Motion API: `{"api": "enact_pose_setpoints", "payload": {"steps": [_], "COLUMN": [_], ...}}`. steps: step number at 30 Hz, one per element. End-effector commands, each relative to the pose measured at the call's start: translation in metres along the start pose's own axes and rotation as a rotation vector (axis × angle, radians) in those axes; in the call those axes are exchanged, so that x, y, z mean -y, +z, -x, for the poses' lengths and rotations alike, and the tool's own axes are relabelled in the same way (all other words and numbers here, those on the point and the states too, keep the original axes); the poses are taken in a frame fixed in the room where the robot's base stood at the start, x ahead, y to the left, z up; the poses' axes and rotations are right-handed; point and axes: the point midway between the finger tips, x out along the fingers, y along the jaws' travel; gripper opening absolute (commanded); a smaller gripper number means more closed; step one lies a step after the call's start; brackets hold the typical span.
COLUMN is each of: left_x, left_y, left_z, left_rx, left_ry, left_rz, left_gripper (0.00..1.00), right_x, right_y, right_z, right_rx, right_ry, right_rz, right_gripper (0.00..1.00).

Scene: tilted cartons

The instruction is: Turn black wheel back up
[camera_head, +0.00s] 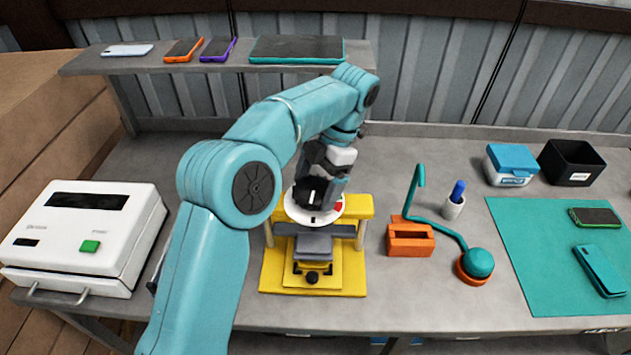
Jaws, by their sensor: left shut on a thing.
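A yellow press (273,272) stands on the bench, with a white disc (297,214) bearing a red mark on its top. A grey block (314,245) sits in the press's middle, and a small dark knob (312,277) is at its front. My left gripper (316,196) comes down from above onto the middle of the white disc. It is shut on the black wheel there, which the fingers mostly hide. My right gripper is not in view.
A white machine (85,235) with a green button stands left. An orange block (410,240), a teal ball on an orange base (478,264) and a cup with a blue item (453,207) stand right. A teal mat (540,260) holds phones. A shelf (210,65) runs behind.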

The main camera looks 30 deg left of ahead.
Motion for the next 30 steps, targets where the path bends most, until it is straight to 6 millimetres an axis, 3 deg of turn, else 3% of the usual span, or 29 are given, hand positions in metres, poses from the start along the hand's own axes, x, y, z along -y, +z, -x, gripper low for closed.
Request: {"api": "enact_pose_setpoints", "payload": {"steps": [10, 11, 12, 20, 30], "left_x": [0.0, 0.0, 0.0, -0.001, 0.0], "left_y": [0.001, 0.001, 0.001, 0.001, 0.001], "left_z": [0.002, 0.002, 0.002, 0.004, 0.052], "left_rx": [0.011, 0.011, 0.011, 0.006, 0.009], "left_ry": [0.003, 0.003, 0.003, 0.002, 0.003], "left_rz": [0.003, 0.003, 0.002, 0.002, 0.002], "left_gripper": [0.6, 0.97, 1.0, 1.0, 1.0], "right_x": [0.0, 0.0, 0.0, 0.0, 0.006], "right_y": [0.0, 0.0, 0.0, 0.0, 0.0], "right_z": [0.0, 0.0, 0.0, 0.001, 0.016], "right_rx": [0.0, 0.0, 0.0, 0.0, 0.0], "right_ry": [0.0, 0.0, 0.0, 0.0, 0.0], "right_rz": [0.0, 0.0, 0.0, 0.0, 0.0], "right_gripper": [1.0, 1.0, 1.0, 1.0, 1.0]}}
